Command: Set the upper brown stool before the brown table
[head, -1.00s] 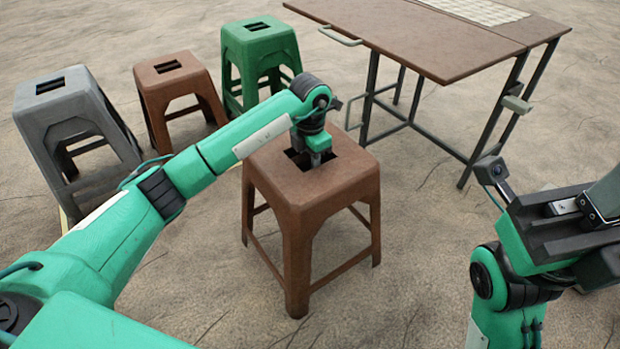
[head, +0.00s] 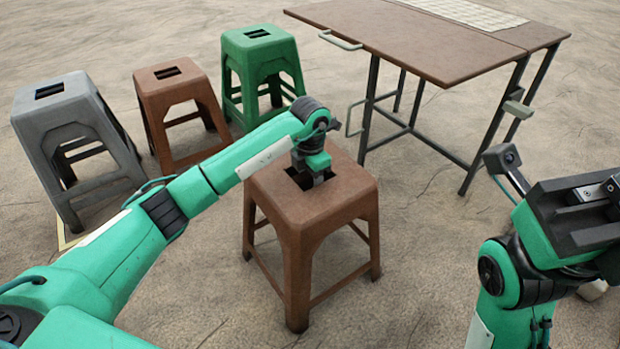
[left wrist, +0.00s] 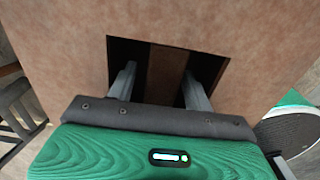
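The upper brown stool (head: 312,210) is upright in the middle of the head view, in front and left of the brown table (head: 425,45). My left gripper (head: 318,180) reaches down into the opening in its seat. I cannot tell whether the stool's feet touch the ground. Another brown stool (head: 173,88) stands at the back left.
A grey stool (head: 68,115) stands at the left and a green stool (head: 258,52) at the back. A checkered cloth (head: 470,10) lies on the table. The ground between the held stool and the table legs is clear.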

